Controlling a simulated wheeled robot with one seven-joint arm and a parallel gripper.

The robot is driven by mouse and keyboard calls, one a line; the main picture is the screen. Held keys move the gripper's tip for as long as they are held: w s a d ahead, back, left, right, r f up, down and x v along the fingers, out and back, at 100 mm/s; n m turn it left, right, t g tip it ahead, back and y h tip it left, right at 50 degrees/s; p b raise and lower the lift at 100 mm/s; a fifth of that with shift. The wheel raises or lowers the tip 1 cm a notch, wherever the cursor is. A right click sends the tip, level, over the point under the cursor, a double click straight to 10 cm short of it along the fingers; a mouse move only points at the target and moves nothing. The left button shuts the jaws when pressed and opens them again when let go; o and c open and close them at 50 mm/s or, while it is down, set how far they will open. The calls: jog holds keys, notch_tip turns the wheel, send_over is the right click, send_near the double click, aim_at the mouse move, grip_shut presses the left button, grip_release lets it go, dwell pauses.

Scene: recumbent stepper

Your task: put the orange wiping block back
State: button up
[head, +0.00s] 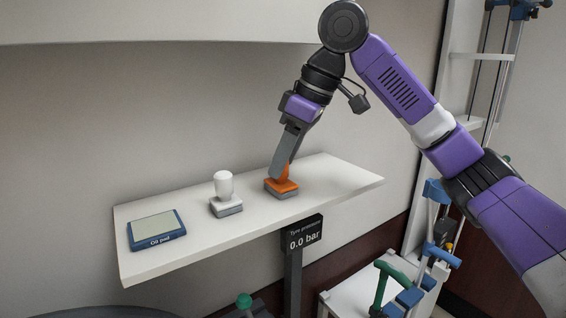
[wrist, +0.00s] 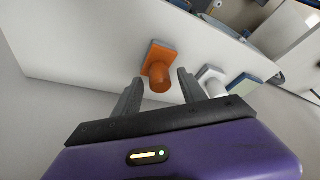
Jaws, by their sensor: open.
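The orange wiping block (head: 281,187) has an orange knob on a base with a grey underside. It sits upright on the white shelf (head: 335,178), toward the right part. My gripper (head: 277,174) is directly over it, pointing down, and partly hides the knob in the head view. In the wrist view the orange block (wrist: 158,68) lies just beyond and between the open fingertips (wrist: 161,78). The fingers stand apart, with no visible grip on the knob.
A white-knobbed block (head: 225,196) stands left of the orange one. A blue-framed oil pad (head: 156,231) lies at the shelf's left end. A tyre pressure sign (head: 303,236) reading 0.0 bar stands below the front edge. The shelf's right end is clear.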

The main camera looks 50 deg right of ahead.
jog(key=v, duration=1.1)
dwell(0.3)
